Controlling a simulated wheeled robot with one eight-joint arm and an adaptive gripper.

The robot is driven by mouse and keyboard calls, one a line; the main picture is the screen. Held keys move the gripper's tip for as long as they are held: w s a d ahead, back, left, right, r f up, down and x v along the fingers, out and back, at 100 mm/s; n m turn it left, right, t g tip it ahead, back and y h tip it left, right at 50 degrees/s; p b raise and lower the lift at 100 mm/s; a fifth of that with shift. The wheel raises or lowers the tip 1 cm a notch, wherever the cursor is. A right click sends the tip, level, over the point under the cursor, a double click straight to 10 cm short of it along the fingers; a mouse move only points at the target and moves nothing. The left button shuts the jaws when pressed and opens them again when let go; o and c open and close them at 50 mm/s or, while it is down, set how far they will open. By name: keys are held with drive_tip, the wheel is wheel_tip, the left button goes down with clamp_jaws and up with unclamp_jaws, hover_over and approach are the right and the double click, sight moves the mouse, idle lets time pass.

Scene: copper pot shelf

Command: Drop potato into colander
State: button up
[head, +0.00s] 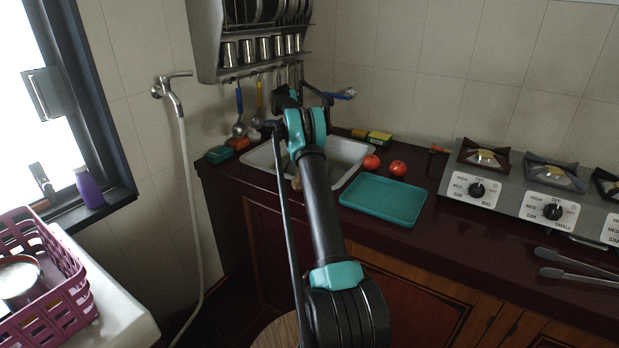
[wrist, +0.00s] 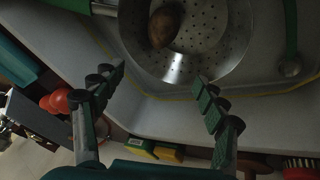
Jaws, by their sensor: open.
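The brown potato (wrist: 165,25) lies inside the metal colander (wrist: 222,40) in the wrist view, against the colander's perforated wall. The colander sits in the sink (wrist: 150,115). My gripper (wrist: 158,82) is open and empty, with its two fingers apart near the colander's rim. The potato is clear of both fingers. In the head view my arm reaches over the sink (head: 347,180) and hides much of its inside.
Two red tomatoes (head: 398,168) and a teal tray (head: 384,202) are right of the sink. A stove (head: 530,190) and tongs (head: 578,265) stand farther right. A steel rack (head: 262,40) hangs above the sink. Sponges (head: 379,138) lie behind it.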

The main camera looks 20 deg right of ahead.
drive_tip(key=v, duration=0.6)
drive_tip(key=shift+r, duration=0.4)
drive_tip(key=shift+a, duration=0.2)
drive_tip(key=s+a+r+n+t+y, duration=0.15)
drive_tip(key=s+a+n, duration=0.4)
drive_tip(key=s, duration=0.55)
drive_tip(key=s+a+r+n+t+y, duration=0.1)
drive_tip(key=s+a+r+n+t, duration=0.15)
drive_tip(key=s+a+n, duration=0.55)
drive_tip(key=s+a+f+n+t, duration=0.1)
drive_tip(key=s+f, duration=0.4)
drive_tip(key=s, duration=0.7)
drive_tip(key=s+a+f+n+t+y, duration=0.1)
drive_tip(key=s+f, duration=0.4)
drive_tip(key=s, duration=0.7)
drive_tip(key=s+a+f+n+t+y, duration=0.1)
drive_tip(key=s+a+f, duration=0.3)
drive_tip(key=s, duration=0.8)
drive_tip(key=shift+a+f+n, duration=0.35)
drive_tip(key=shift+f+n, duration=0.15)
drive_tip(key=shift+n, duration=0.35)
